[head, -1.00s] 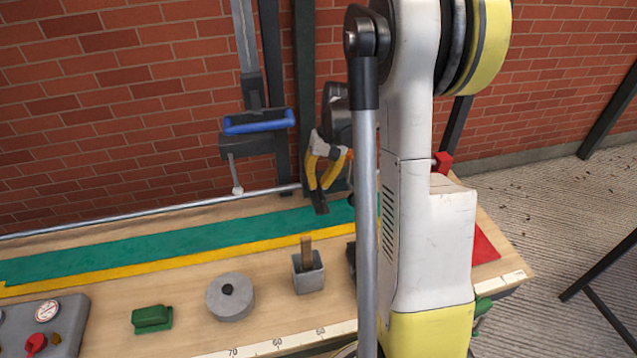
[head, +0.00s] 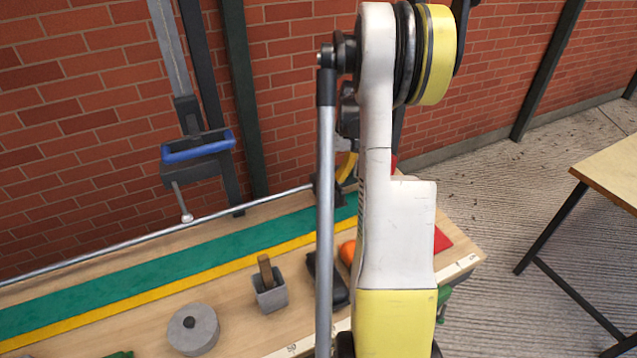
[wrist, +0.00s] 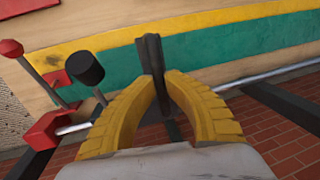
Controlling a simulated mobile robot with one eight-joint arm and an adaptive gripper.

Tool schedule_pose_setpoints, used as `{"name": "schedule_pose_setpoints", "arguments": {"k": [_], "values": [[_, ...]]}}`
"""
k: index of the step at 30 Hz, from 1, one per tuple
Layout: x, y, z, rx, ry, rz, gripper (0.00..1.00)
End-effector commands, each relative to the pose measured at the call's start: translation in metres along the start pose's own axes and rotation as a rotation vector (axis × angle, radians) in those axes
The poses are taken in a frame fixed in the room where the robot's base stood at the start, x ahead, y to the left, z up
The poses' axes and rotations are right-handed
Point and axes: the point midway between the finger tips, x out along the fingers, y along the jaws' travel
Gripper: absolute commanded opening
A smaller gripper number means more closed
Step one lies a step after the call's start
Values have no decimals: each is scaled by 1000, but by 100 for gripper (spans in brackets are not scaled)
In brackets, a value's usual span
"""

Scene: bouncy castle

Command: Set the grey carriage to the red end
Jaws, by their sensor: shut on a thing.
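The dark grey carriage (head: 326,192) sits on the long metal rail (head: 120,235) at the back of the bench, half hidden behind my arm in the head view. In the wrist view, my gripper (wrist: 161,78) has its yellow fingers shut on the carriage's dark upright fin (wrist: 151,50). The red end block (wrist: 42,132) sits on the rail to the left in the wrist view, apart from the fin.
A black knob on a rod (wrist: 87,69) and a red-knobbed rod (wrist: 12,48) stand near the red end. A grey block with a wooden peg (head: 270,290) and a grey disc (head: 193,330) stand on the bench.

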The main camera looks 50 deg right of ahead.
Motion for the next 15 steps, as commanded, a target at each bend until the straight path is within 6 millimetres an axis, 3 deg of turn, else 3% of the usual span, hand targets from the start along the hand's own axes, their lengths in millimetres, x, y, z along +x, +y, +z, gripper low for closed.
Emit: {"name": "schedule_pose_setpoints", "arguments": {"k": [13, 15], "values": [[0, 10, 1, 3, -2, 5, 0], [0, 10, 1, 3, -2, 5, 26]]}}
